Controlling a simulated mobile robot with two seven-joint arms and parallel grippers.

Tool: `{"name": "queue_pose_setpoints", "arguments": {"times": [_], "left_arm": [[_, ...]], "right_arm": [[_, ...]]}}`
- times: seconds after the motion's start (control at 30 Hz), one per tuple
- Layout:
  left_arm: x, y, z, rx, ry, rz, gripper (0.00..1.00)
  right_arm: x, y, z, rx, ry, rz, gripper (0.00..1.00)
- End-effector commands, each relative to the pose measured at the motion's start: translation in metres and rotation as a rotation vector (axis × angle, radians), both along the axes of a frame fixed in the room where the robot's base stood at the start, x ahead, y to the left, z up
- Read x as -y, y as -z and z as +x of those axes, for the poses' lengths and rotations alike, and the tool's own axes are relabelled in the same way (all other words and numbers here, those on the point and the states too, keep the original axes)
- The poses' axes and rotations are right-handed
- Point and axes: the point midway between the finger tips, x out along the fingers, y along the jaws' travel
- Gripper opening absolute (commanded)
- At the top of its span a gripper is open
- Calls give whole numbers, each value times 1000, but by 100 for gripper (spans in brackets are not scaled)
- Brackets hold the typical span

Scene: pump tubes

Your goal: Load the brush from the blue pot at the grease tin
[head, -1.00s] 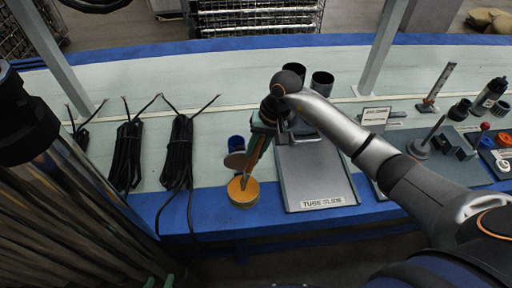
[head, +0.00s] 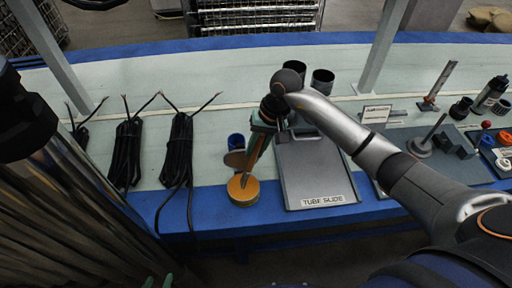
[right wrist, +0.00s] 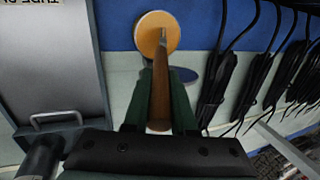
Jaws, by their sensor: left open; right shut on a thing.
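The round grease tin (head: 243,191), with an orange-yellow top, stands on the blue front edge of the bench. It also shows in the right wrist view (right wrist: 157,31). The blue pot (head: 236,142) stands just behind it. My right gripper (head: 253,152) is shut on the brush (right wrist: 160,85), its wooden handle between the green fingers. The brush slants down, its lower end over the tin's top; whether it touches the grease I cannot tell. My left gripper (head: 159,282) is open and empty at the bottom edge, low in front of the bench.
The grey tube slide plate (head: 316,175) is right of the tin. Dark cups (head: 322,82) stand behind my right arm. Upright posts (head: 382,45) rise from the bench.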

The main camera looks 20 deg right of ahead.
Motion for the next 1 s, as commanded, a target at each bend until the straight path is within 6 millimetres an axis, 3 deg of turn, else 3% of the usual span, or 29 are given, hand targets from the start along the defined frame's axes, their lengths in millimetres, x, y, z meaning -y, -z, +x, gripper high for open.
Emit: {"name": "queue_pose_setpoints", "arguments": {"times": [1.0], "left_arm": [[1,9,-1,-4,2,0,50]], "right_arm": [[0,7,0,0,0,-1,0]]}}
